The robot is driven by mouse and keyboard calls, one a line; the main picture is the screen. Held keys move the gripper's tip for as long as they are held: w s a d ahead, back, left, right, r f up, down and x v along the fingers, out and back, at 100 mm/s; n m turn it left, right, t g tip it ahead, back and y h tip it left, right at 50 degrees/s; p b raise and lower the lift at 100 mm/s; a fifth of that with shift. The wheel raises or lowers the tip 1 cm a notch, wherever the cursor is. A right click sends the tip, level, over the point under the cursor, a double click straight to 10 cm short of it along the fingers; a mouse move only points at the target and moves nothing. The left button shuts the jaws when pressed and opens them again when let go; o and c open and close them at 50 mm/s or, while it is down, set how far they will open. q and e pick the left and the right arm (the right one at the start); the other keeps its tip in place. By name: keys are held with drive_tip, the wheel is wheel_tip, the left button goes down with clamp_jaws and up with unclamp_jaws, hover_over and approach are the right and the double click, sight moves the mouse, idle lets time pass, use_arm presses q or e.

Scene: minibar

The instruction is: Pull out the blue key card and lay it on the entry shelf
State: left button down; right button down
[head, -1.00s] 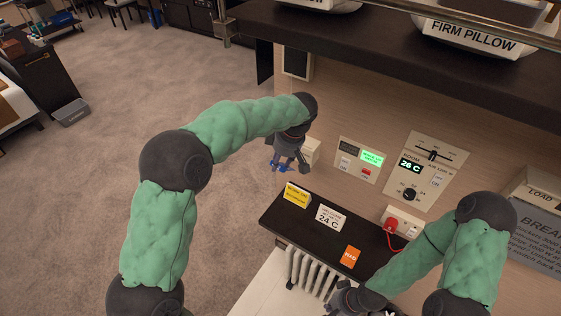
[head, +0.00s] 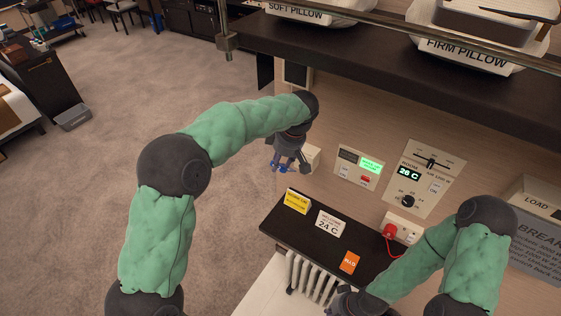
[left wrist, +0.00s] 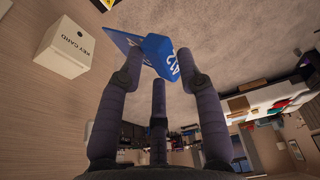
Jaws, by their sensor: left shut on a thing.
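In the left wrist view, the blue key card (left wrist: 157,47) sits between the fingertips of my left gripper (left wrist: 160,78), which is shut on it. White characters show on the card's thick end. The white key card holder (left wrist: 66,48) is to the left, with a gap between it and the card. In the head view, my left gripper (head: 285,164) is beside the wall holder (head: 312,157), above the far left end of the dark entry shelf (head: 293,228). My right gripper (head: 345,301) is at the bottom edge, its fingers mostly hidden.
The shelf carries a yellow sign (head: 297,201), a white 24 C card (head: 329,223) and an orange card (head: 349,262). A red plug (head: 389,231) is in the wall socket. A thermostat panel (head: 424,180) is above. A radiator (head: 313,278) is below the shelf.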

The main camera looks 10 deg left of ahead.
use_arm(q)
drive_tip(key=shift+r+p, duration=0.8)
drive_tip(key=shift+r, duration=0.75)
